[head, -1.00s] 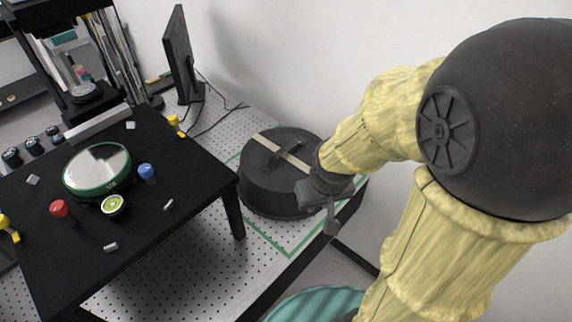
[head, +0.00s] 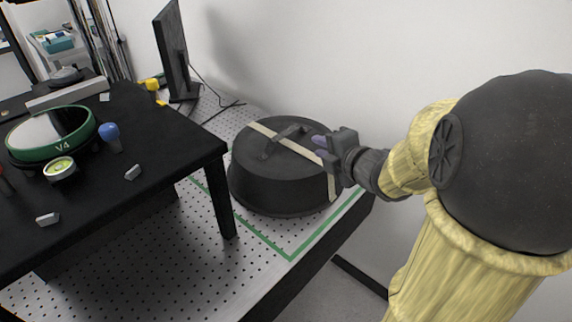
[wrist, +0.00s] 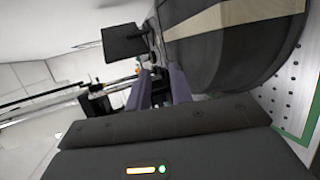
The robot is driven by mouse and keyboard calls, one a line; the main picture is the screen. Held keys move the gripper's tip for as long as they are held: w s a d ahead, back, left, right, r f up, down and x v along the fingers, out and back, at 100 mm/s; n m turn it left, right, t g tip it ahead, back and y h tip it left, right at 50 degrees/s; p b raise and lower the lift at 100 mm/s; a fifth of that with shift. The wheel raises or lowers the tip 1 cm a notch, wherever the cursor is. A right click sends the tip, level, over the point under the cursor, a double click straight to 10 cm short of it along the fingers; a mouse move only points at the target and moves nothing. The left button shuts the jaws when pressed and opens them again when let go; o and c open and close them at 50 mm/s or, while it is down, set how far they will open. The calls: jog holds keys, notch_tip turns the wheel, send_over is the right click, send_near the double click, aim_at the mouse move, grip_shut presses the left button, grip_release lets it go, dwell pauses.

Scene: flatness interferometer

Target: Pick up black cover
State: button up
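The black cover (head: 275,185) is a round, low drum with a bar handle (head: 283,138) on top and a beige strip across its top and down one side. It sits on the perforated bench in a green outlined area. My gripper (head: 321,149) is at the cover's upper right edge, pointing left, to the right of the handle. In the wrist view its two fingers (wrist: 162,88) stand apart with nothing held between them. The cover (wrist: 218,60) fills the upper right there. Whether a finger touches it I cannot tell.
A black table (head: 140,180) stands left of the cover, bearing a green-rimmed disc (head: 50,133), a blue knob (head: 110,136) and small blocks. A monitor (head: 175,50) with cables stands behind. A white wall is close behind the cover. Bare perforated bench (head: 190,250) lies in front.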

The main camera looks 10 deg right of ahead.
jog(key=shift+w, duration=0.1)
send_near(287, 133)
jog(key=p+x, duration=0.1)
jog(key=x, duration=0.2)
jog(key=shift+w+a, duration=0.3)
jog(key=shift+w, duration=0.05)
jog(key=shift+w+a, duration=0.1)
jog(key=shift+w, duration=0.25)
jog(key=shift+f, duration=0.1)
jog(key=shift+p+x, duration=0.6)
jog(key=shift+x, duration=2.05)
jog(key=shift+s+f, duration=0.1)
jog(key=shift+s, duration=0.05)
jog(key=shift+c, duration=0.2)
grip_shut()
